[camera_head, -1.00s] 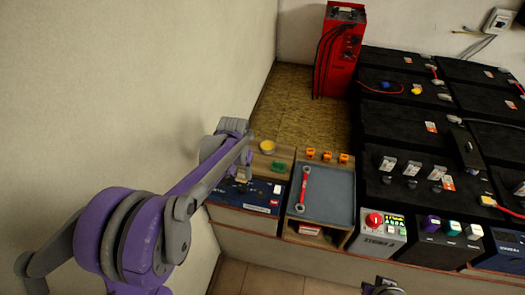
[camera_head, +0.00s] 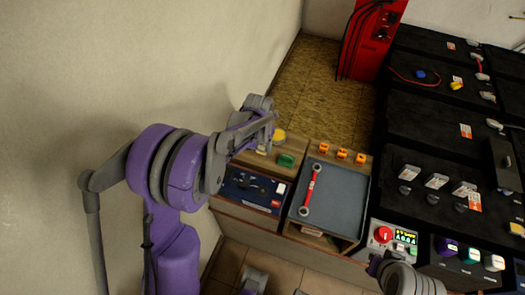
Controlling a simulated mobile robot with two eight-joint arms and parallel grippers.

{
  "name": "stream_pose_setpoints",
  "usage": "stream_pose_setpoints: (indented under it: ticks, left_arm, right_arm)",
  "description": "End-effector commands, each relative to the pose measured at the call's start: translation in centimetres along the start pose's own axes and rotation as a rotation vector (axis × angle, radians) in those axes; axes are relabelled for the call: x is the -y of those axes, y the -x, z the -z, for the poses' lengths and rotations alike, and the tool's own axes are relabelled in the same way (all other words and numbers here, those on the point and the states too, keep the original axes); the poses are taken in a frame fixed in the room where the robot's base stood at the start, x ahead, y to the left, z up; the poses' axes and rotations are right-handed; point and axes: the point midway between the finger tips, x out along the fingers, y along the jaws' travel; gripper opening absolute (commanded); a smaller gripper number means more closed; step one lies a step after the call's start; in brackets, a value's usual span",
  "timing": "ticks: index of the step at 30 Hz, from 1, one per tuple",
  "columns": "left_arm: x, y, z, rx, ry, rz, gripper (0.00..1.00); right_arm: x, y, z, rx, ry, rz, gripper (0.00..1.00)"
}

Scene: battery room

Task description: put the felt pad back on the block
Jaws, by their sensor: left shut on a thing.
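My left arm comes in from the left, and its gripper (camera_head: 264,138) is over the wooden shelf top beside the wall. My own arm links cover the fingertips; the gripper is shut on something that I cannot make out. A round yellow thing (camera_head: 279,135) shows just right of the gripper. A green block-like thing (camera_head: 286,160) lies a little nearer, at the shelf top's edge. I cannot tell the felt pad or its block for sure. Part of my right arm, perhaps its gripper (camera_head: 376,265), shows at the bottom right; its fingers are not clear.
A blue battery (camera_head: 252,190) sits in front of the wooden top. Right of it is a grey tray (camera_head: 340,203) with a red wrench (camera_head: 311,188), and several orange clips (camera_head: 341,153) behind. Black batteries (camera_head: 430,145) fill the right. A red charger (camera_head: 371,42) stands at the back.

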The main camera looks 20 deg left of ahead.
Motion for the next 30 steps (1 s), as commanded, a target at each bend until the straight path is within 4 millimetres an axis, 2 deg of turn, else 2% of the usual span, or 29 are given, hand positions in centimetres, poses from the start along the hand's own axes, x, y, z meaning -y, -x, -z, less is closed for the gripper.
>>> stream_pose_setpoints:
  ticks: [7, 18, 19, 24, 30]
  left_arm:
    - [0.0, -3.2, -0.4, 0.000, 0.000, 0.000, 0.00]
    - [0.0, -3.8, -0.5, 0.000, 0.000, 0.000, 0.00]
    - [0.0, -3.9, -0.5, 0.000, 0.000, 0.000, 0.50]
    - [0.0, -3.7, -0.5, 0.000, 0.000, 0.000, 0.79]
    - [0.0, -3.7, -0.5, 0.000, 0.000, 0.000, 0.79]
  right_arm:
    - [0.0, -0.3, -0.1, 0.001, 0.000, 0.000, 0.00]
    - [0.0, -0.5, -0.3, 0.002, 0.000, 0.000, 0.00]
    - [0.0, -0.6, -0.3, 0.002, 0.000, 0.000, 0.00]
    - [0.0, -0.5, -0.3, 0.002, 0.000, 0.000, 0.00]
    - [0.0, -0.5, -0.3, 0.002, 0.000, 0.000, 0.00]
